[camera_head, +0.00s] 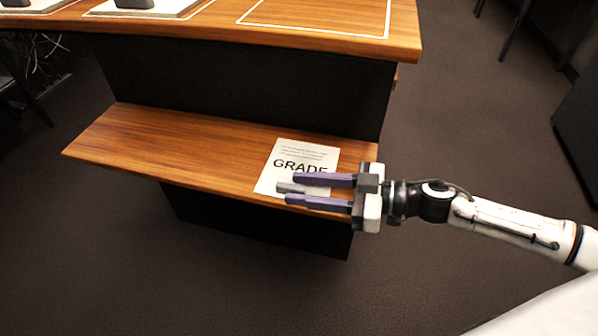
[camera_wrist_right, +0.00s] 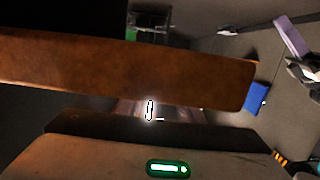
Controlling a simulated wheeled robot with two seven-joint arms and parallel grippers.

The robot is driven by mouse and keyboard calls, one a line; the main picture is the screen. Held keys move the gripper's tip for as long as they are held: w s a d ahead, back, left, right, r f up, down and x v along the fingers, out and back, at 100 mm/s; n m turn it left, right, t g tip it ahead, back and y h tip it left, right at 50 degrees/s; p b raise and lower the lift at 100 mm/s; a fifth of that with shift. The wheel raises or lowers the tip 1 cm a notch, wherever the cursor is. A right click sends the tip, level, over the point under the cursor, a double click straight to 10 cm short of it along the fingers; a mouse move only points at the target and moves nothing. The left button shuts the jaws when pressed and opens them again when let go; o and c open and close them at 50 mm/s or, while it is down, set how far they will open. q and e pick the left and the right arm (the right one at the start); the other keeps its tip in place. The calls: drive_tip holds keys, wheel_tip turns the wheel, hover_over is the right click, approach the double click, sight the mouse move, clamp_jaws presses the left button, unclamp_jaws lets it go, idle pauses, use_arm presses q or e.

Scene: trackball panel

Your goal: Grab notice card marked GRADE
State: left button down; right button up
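The notice card (camera_head: 287,153) is a white sheet with small lines of text above the large word GRADE. It lies on the lower wooden shelf, near its right end. My right gripper (camera_head: 290,189) comes in from the right, with its two purple fingers apart. The fingers cover the card's lower right part in the head view, including the end of the word. A small grey piece shows between the fingertips; I cannot tell what it is. Whether the fingers touch the card is unclear. I cannot make out the card in the right wrist view. My left gripper is not in view.
The wooden shelf (camera_head: 150,140) is bare left of the card. An upper wooden counter (camera_head: 300,42) overhangs behind it, above a black panel (camera_head: 240,85). Dark carpet (camera_head: 480,110) is open to the right. The right wrist view shows a brown board edge (camera_wrist_right: 120,72) and a green-lit display (camera_wrist_right: 168,168).

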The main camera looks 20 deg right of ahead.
drive_tip(key=shift+x, duration=1.5)
clamp_jaws()
